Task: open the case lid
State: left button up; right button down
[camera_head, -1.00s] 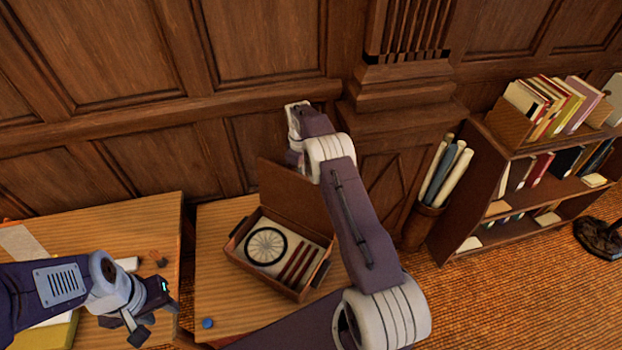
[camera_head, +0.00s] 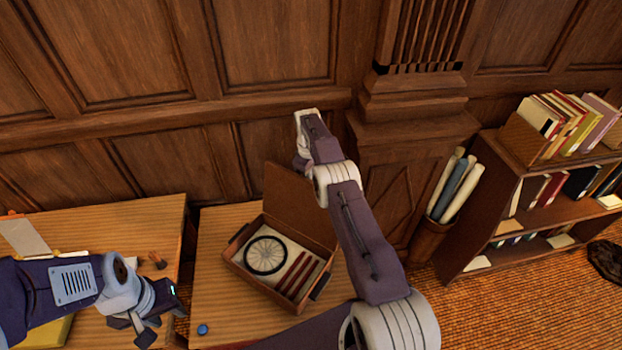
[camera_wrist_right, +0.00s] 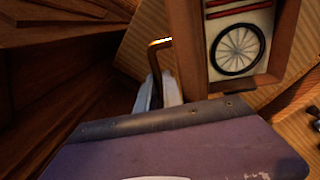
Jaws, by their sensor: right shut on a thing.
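The brown wooden case (camera_head: 233,262) stands on the desk, and its lid (camera_head: 290,192) is raised steeply at the back. Inside are a black spoked ring (camera_head: 265,255) and dark red sticks (camera_head: 295,270); they also show in the right wrist view (camera_wrist_right: 237,48). My right arm reaches over to the lid's upper right, and its jaws are hidden in the head view. My left gripper (camera_head: 163,322) is open and empty, left of the case.
A blue round object (camera_head: 203,329) lies near the desk's front edge. A second desk (camera_head: 120,220) with papers stands at left, beyond a gap. Wood panelling rises close behind. A bin of rolls (camera_head: 428,240) and a bookshelf (camera_head: 480,210) stand at right.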

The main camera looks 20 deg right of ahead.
jog(key=c, duration=1.5)
grip_release()
jog(key=shift+s+f, duration=0.1)
jog(key=shift+f, duration=0.25)
jog(key=shift+w, duration=0.25)
jog(key=shift+r, duration=0.35)
notch_tip(320, 180, up, 3)
jog(key=shift+r, duration=0.2)
jog(key=r+p, duration=0.1)
jog(key=r, duration=0.1)
jog(key=r+p, duration=0.2)
jog(key=shift+s+a, duration=0.1)
jog(key=shift+a, duration=0.1)
jog(key=shift+r+p, duration=0.55)
jog(key=shift+p, duration=0.15)
jog(key=shift+f, duration=0.1)
jog(key=shift+s, duration=0.1)
